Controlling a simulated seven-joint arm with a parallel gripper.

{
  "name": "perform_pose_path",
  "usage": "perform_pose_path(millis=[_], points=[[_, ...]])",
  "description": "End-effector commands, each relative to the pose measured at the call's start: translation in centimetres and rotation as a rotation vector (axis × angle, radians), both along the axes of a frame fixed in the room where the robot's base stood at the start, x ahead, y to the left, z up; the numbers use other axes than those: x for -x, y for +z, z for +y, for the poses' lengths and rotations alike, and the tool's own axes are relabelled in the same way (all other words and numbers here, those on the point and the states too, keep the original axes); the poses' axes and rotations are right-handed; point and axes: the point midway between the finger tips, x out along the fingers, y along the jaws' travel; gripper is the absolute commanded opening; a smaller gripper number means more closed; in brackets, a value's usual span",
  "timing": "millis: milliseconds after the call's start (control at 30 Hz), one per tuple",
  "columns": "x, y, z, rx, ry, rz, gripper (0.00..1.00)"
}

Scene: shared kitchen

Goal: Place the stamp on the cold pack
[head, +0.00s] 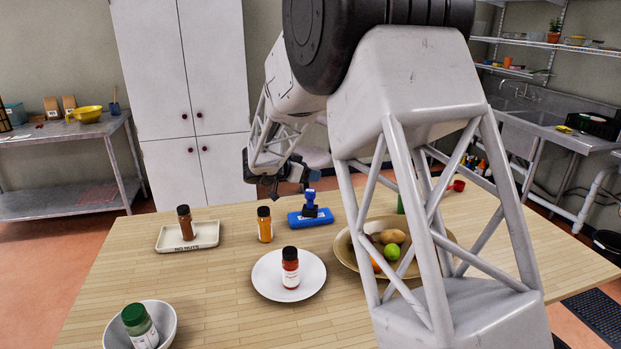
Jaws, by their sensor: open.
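The stamp (310,205), with a blue handle and a dark base, stands upright on the blue cold pack (297,219), near its middle. The cold pack lies flat on the wooden table behind the white plate. My gripper (292,187) is open, above and slightly left of the stamp in the head view. It looks apart from the stamp, but the gap in depth cannot be told. The fingertips are small and dark in this view, and my arm crosses the right half of the picture.
A yellow jar (264,225) stands left of the cold pack. A tray (206,240) holds a brown jar. A white bowl (168,309) holds a green-lidded jar. A fruit bowl (343,250) is partly hidden behind my arm.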

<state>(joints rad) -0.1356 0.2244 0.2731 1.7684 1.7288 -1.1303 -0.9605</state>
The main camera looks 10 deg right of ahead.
Motion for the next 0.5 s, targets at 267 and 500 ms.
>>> perform_pose_path(millis=[267, 500], points=[[0.1, 0.4, 0.0, -0.003, 0.016, -0.011, 0.65], [0.5, 3.2, 0.0, -0.028, 0.137, -0.086, 0.65]])
